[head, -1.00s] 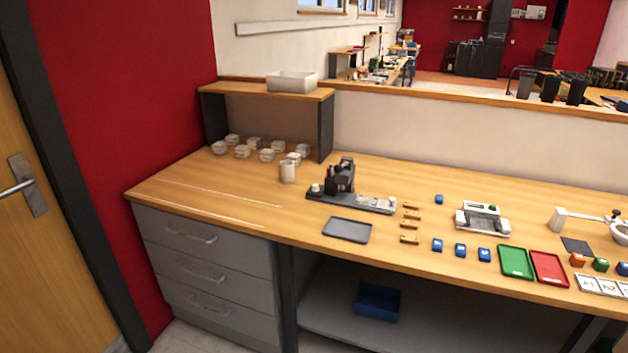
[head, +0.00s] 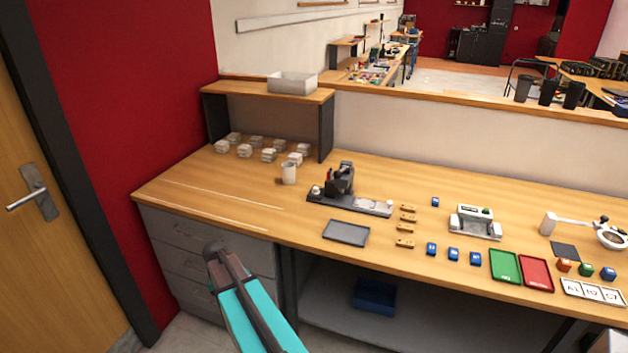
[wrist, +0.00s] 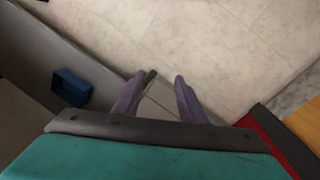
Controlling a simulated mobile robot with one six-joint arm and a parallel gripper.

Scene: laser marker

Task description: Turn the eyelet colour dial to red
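I cannot make out an eyelet colour dial in either view. A black machine on a grey base (head: 345,196) stands on the wooden bench. A small white and grey device (head: 475,222) with a dark top strip and a green spot stands farther right. Any dial on them is too small to tell. My gripper (wrist: 165,76) shows in the wrist view with its two purple fingers apart and nothing between them, over the pale floor. In the head view my teal arm is low in front of the drawers, apart from both machines.
The bench (head: 220,195) holds a grey tray (head: 346,232), a white cup (head: 289,173), several blue blocks (head: 453,254), a green tray (head: 505,267) and a red tray (head: 536,273). A blue bin (head: 375,296) sits on the lower shelf. The bench's left front is clear.

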